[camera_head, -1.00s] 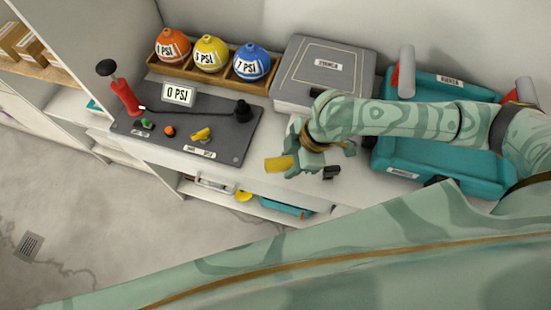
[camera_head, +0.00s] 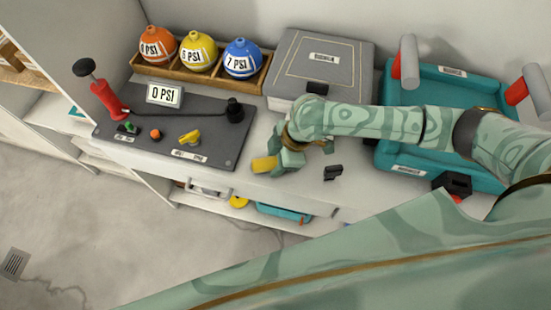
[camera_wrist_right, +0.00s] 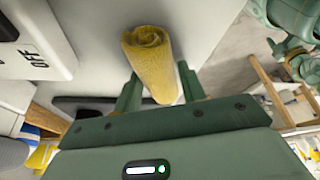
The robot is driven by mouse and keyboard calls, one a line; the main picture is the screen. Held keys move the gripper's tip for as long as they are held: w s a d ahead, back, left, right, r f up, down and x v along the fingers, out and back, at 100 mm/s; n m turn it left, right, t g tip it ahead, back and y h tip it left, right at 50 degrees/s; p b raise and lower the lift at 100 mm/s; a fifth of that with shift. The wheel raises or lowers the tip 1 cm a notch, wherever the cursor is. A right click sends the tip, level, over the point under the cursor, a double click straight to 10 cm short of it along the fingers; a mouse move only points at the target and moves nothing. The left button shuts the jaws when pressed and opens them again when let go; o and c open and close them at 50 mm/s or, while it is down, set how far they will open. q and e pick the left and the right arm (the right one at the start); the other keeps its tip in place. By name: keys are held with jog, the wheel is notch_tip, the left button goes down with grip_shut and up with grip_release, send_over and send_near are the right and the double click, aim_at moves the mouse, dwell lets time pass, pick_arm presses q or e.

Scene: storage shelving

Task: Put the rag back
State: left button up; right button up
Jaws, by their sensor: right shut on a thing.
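The rag is a rolled yellow cloth (camera_head: 264,164). It also shows in the right wrist view (camera_wrist_right: 152,65), upright between two green fingers. My right gripper (camera_head: 277,162) is shut on the rag and holds it over the front edge of the counter, just right of the dark pump panel (camera_head: 215,150). The right wrist view shows the gripper's fingers (camera_wrist_right: 157,95) on either side of the roll. My left gripper is not in view.
Orange, yellow and blue balls sit in a wooden rack (camera_head: 190,78) at the back. A grey case (camera_head: 320,60) and teal trays (camera_head: 440,150) stand to the right. A small black part (camera_head: 333,172) lies on the counter. A shelf below holds a yellow item (camera_head: 238,201) and a teal item (camera_head: 284,212).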

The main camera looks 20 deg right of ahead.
jog(key=o, duration=0.9)
jog(key=p+v, duration=0.5)
jog(key=v, duration=0.7)
